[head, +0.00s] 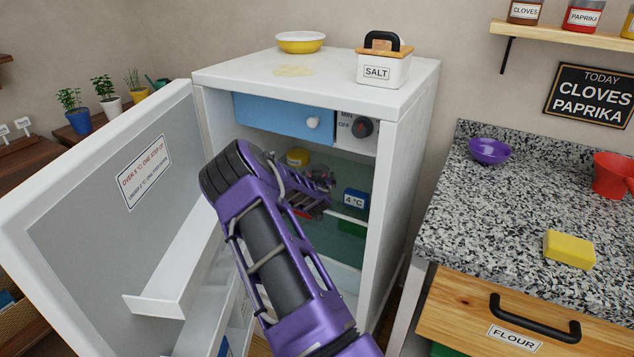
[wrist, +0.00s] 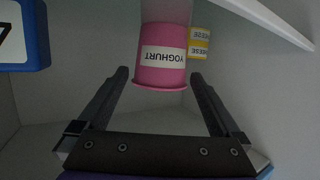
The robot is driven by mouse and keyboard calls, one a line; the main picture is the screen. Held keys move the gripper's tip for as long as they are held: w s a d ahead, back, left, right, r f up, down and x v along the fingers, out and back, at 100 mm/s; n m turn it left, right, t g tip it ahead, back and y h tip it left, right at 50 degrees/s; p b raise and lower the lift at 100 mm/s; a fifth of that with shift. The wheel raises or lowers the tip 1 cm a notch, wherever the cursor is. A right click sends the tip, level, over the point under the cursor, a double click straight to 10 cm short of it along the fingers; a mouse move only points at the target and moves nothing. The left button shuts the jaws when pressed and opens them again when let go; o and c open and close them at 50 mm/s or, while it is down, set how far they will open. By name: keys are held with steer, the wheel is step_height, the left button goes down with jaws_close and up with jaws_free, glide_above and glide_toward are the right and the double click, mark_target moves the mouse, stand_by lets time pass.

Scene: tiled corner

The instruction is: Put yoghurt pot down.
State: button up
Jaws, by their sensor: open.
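The pink yoghurt pot (wrist: 163,62) is upside down in the wrist picture, its label inverted, with its wide rim towards my gripper's palm side of the picture. My gripper (wrist: 158,75) is open. Its two fingers reach forward to either side of the pot's rim, with a gap visible on both sides. In the head view my gripper (head: 318,190) is inside the open fridge (head: 401,135). The arm and gripper hide most of the pot there.
A yellow cheese tub (wrist: 200,43) stands just behind the pot. The open fridge door (head: 100,215) is on the left. The granite counter (head: 500,210) is on the right.

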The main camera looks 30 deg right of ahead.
steer(key=v, duration=0.8)
steer(key=shift+s+a+p, duration=0.15)
steer(key=shift+s+p, duration=0.15)
steer(key=shift+p, duration=0.05)
steer(key=shift+r, duration=0.1)
